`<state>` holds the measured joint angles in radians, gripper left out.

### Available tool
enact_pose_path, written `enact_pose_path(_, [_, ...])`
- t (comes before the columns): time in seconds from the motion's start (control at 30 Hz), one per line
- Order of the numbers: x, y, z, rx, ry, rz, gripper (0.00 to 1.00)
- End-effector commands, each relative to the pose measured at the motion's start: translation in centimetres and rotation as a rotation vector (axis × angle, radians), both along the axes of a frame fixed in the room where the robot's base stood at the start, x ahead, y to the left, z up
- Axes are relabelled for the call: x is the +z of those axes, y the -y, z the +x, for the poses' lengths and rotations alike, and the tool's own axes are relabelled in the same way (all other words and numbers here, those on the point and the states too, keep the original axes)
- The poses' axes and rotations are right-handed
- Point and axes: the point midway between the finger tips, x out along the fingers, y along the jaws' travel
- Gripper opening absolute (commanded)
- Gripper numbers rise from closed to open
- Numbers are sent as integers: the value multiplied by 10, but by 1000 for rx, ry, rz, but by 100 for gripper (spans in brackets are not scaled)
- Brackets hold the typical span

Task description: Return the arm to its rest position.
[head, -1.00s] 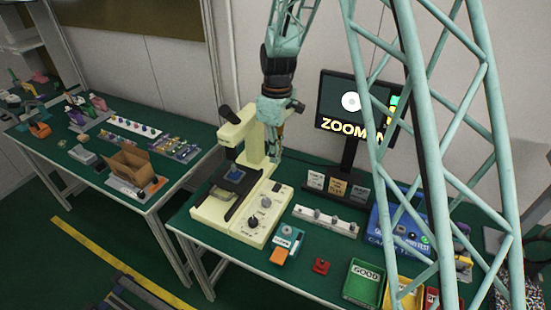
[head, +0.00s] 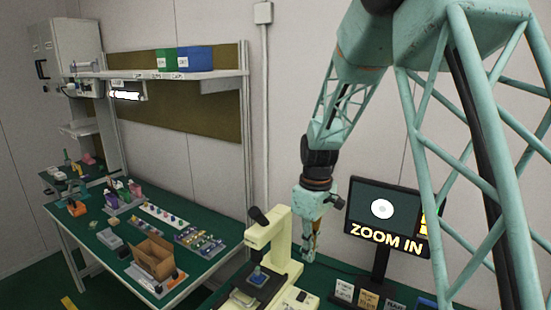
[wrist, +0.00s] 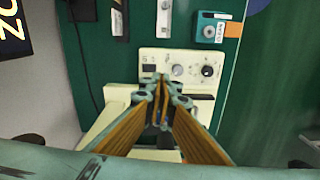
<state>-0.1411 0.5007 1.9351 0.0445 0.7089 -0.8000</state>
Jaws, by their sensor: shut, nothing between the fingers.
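My gripper (head: 309,252) hangs at the end of my teal arm, to the right of the cream microscope (head: 272,236) and left of the monitor in the head view. In the wrist view my gripper (wrist: 161,88) has its fingers together, with nothing between them, above the microscope's cream base (wrist: 182,68). A small blue piece (head: 258,276) sits on the microscope's dark stage. The gripper looks apart from the microscope in the head view, though the gap is hard to judge.
The monitor (head: 384,218) reading "ZOOM IN" stands close right of my gripper. Small labelled blocks (head: 368,298) stand below it. The left bench holds a cardboard box (head: 154,257) and several small parts. A shelf (head: 160,74) with bins hangs behind. Open air lies left of my arm.

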Motion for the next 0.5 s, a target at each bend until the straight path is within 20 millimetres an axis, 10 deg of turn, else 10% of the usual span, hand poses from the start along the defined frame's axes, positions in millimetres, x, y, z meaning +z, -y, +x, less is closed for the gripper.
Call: enact_pose_path(0.5, [86, 24, -54, -144, 54, 6, 0])
